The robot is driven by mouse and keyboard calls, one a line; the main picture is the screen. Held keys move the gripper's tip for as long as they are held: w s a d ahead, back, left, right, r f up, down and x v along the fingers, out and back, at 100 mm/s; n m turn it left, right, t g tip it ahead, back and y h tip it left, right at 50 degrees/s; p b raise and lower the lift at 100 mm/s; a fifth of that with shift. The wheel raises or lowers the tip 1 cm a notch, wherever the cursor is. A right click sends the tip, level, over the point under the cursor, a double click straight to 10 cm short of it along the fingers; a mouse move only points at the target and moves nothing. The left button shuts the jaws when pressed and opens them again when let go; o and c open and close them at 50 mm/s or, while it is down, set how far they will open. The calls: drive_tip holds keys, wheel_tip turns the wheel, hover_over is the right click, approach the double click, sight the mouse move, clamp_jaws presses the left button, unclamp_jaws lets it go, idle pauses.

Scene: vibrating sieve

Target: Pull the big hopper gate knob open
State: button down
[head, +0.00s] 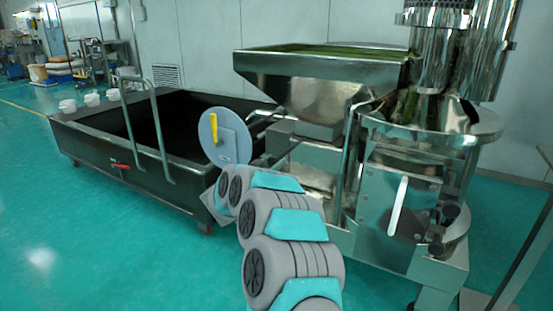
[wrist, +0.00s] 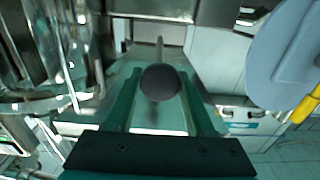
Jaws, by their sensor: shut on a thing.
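The hopper gate knob (wrist: 160,82) is a dark round ball in the middle of the wrist view, on a thin rod that runs away from me. My gripper (wrist: 160,92) has its two green fingers on either side of the ball and is shut on it. In the head view, the big steel hopper (head: 318,78) stands at the upper middle. There the knob and my fingertips cannot be made out, as my arm and a round disc cover that area.
The pale round disc (head: 212,148) with a yellow handle (head: 214,128) is close beside my wrist; it also shows at right in the wrist view (wrist: 275,70). A dark wheeled bin (head: 85,145) stands left. The steel sieve (head: 385,190) stands right. The front-left floor is clear.

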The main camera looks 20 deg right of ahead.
drive_tip(key=shift+c, duration=1.3)
unclamp_jaws()
drive_tip(key=v, duration=0.7)
drive_tip(key=shift+s+a, duration=0.25)
drive_tip(key=shift+a, duration=0.05)
drive_tip(key=shift+w+a, duration=0.1)
